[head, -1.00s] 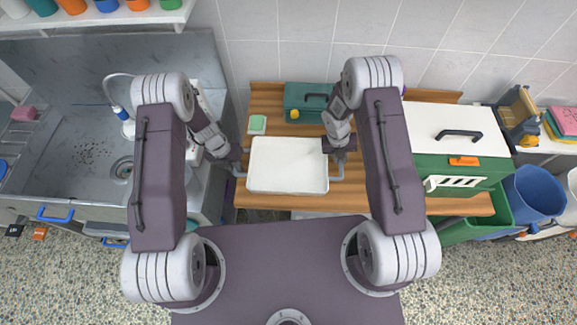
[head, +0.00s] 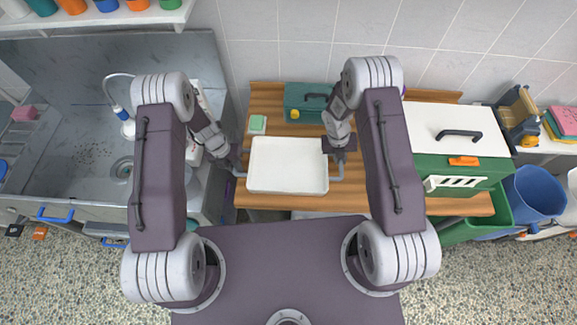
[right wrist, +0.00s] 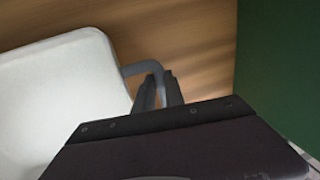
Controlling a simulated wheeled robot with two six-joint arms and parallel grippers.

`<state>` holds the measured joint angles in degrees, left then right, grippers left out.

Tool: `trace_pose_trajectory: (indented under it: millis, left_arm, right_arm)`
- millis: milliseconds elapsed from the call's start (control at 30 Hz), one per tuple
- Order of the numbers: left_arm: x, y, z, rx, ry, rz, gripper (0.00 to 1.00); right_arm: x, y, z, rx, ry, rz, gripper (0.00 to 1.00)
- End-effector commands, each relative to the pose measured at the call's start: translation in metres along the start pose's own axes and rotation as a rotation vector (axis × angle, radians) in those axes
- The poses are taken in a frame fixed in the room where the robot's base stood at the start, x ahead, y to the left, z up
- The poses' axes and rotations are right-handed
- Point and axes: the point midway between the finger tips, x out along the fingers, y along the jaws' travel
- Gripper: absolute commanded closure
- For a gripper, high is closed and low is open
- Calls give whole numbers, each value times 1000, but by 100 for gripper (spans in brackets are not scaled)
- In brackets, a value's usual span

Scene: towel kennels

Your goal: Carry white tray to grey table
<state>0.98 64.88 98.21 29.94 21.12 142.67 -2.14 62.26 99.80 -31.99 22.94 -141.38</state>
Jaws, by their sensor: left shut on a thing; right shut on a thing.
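The white tray (head: 288,165) is empty and sits at or just over the wooden counter in the middle of the head view. Whether it touches the counter I cannot tell. My left gripper (head: 238,170) is shut on the tray's grey left handle. My right gripper (head: 338,166) is shut on the tray's grey right handle. In the right wrist view the tray (right wrist: 65,100) fills the left side, and the right gripper's fingers (right wrist: 157,92) close on the bent grey handle. No grey table can be made out for certain.
A green-and-white kennel box (head: 460,150) stands right of my right arm. A green case (head: 305,97) and a small green-and-white block (head: 257,124) lie behind the tray on the wooden counter (head: 300,201). A steel sink (head: 80,150) is at left; blue bin (head: 535,190) at far right.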

Motion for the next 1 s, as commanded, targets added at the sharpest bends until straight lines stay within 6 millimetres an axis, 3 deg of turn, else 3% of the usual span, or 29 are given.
trace_pose_trajectory:
  millis: [167, 500, 1000]
  left_arm:
    - [-9, -2, 0, 0, 0, -1, 100]
    - [-51, -10, 0, 0, 0, -1, 100]
    - [-49, -10, 0, 0, 0, -1, 100]
  right_arm:
    - [-9, -2, 1, 0, -2, 1, 100]
    - [-51, -10, 0, 0, -1, 1, 100]
    - [-49, -10, 0, 0, -1, 1, 100]
